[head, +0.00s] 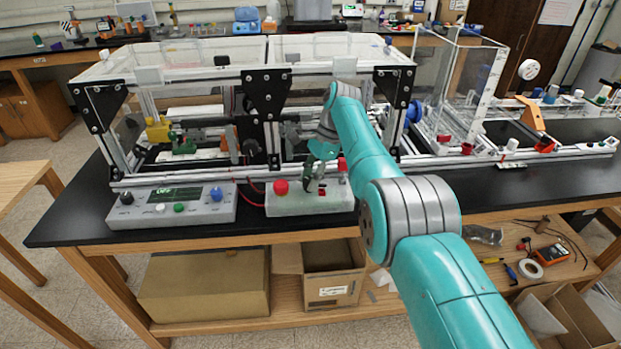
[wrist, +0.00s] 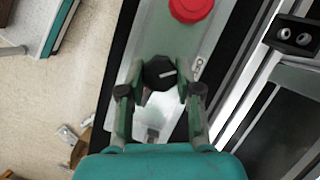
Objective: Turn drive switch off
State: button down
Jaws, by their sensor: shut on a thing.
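A black knob (wrist: 158,72) with a white pointer line, which looks like the drive switch, sits on a pale control box (wrist: 205,40) in the wrist view. The same box (head: 300,206) stands at the front of the black bench in the head view. My gripper (wrist: 159,84) has one finger on each side of the knob and is shut on it. In the head view my gripper (head: 314,180) reaches down to the box, and the knob is largely hidden behind it. The white line points to the right, tilted slightly up, in the wrist view.
A red button (head: 281,187) is left of my gripper on the box. Another box (head: 205,210) with a dark display showing green text stands further left. The aluminium extrusion frame (head: 265,115) rises close behind both boxes. A clear strip of bench lies to the right.

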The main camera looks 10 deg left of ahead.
jog(key=c, duration=0.8)
grip_release()
notch_tip(320, 180, up, 10)
jog(key=shift+f, duration=0.1)
